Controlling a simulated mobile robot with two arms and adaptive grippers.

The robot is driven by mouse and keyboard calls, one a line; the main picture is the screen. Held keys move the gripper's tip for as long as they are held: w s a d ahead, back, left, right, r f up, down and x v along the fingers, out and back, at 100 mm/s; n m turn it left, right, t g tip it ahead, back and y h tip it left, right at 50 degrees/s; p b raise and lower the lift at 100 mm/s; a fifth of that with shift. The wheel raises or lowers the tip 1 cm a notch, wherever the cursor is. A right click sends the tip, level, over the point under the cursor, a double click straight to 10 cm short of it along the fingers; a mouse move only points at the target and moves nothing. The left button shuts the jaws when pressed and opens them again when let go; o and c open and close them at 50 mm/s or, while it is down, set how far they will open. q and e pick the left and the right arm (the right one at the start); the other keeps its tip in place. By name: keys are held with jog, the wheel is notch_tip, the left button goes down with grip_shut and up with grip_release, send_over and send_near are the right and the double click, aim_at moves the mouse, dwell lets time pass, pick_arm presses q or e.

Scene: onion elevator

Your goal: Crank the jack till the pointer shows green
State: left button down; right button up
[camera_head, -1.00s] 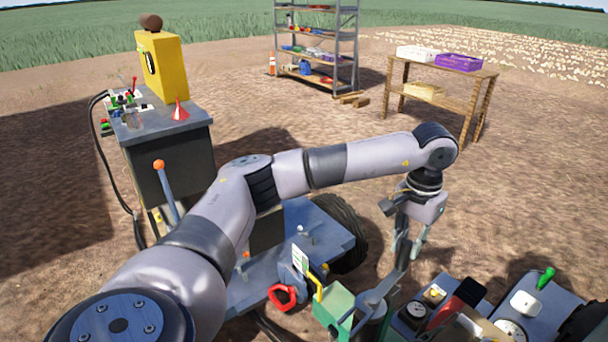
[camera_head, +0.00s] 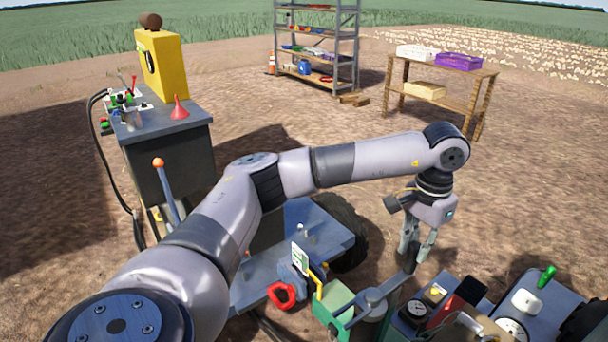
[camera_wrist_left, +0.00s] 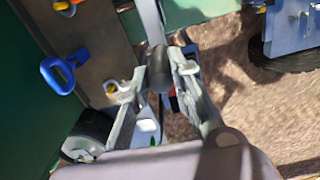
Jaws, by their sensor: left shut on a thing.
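The jack (camera_head: 371,306) has a grey crank arm (camera_head: 389,287) that slants up to the right and ends in a dark handle (camera_head: 411,258). My left gripper (camera_head: 414,250) is shut on this handle from above. In the left wrist view the dark handle (camera_wrist_left: 158,71) sits between the two fingers, with the crank arm (camera_wrist_left: 150,22) running off the top. A small white card with green marks (camera_head: 300,258) stands left of the jack, beside a yellow pointer-like piece (camera_head: 317,284). It is too small to tell what the pointer shows. My right gripper is not in view.
A blue handle (camera_wrist_left: 58,74) shows in the wrist view. Bare ground lies beyond the gripper.

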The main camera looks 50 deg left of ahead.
pick_arm(q)
jog(key=shift+s+d+f, duration=0.25)
jog(key=shift+f, duration=0.1)
jog(key=shift+d+m+b, duration=0.2)
jog(key=shift+m+b, duration=0.1)
jog(key=shift+b, duration=0.1)
dwell(0.4)
jog(key=c, duration=1.9)
grip_release()
jog(key=shift+a, duration=0.1)
jog(key=o, duration=0.4)
jog(key=shift+w+a+r, duration=0.15)
jog(key=shift+a, duration=0.05)
jog(key=shift+o, duration=1.1)
jog(key=shift+d+r, duration=0.1)
jog(key=shift+r, duration=0.1)
